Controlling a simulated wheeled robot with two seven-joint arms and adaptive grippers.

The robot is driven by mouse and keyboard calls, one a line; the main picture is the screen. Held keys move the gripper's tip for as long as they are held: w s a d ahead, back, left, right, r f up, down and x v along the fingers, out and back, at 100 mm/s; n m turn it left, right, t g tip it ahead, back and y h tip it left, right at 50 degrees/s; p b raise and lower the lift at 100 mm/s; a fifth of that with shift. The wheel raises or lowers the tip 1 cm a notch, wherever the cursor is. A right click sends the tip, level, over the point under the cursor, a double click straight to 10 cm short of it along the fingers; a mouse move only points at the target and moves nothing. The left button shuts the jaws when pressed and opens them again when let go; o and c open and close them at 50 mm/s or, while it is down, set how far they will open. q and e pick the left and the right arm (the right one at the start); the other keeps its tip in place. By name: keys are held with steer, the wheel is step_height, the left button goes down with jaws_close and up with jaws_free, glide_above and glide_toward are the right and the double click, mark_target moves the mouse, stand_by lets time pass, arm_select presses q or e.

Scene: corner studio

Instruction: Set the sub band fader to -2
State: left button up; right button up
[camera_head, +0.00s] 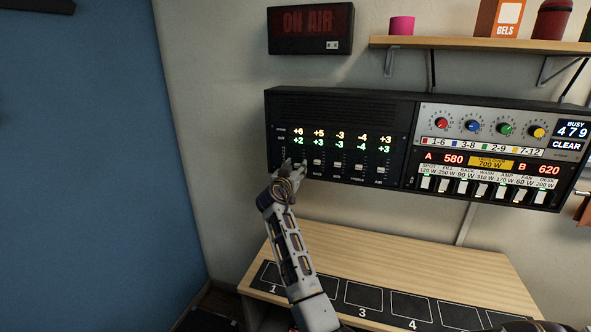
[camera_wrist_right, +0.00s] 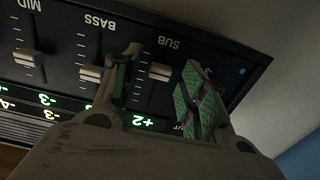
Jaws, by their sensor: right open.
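The fader panel (camera_head: 340,140) is the dark left part of the wall unit, with several vertical faders. Its leftmost column reads +6 in orange over +2 in green. My right gripper (camera_head: 294,164) is at the lower part of that column and hides much of its fader. In the right wrist view, upside down, the sub fader cap (camera_wrist_right: 160,72) is pale, under the SUB label, and shows between the two fingers of my open right gripper (camera_wrist_right: 163,70). I cannot tell whether a finger touches it. Its green readout is +2. My left gripper is not in view.
The bass fader cap (camera_wrist_right: 90,73) lies close beside one finger. A knob and switch panel (camera_head: 490,150) adjoins on the right. Below is a wooden desk (camera_head: 400,255) with numbered black squares. An ON AIR sign (camera_head: 310,28) and a shelf (camera_head: 470,44) are above.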

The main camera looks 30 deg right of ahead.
steer(key=v, duration=0.7)
steer(key=shift+s+a, duration=0.15)
steer(key=shift+s, duration=0.05)
steer(key=shift+f, duration=0.1)
stand_by(0.7)
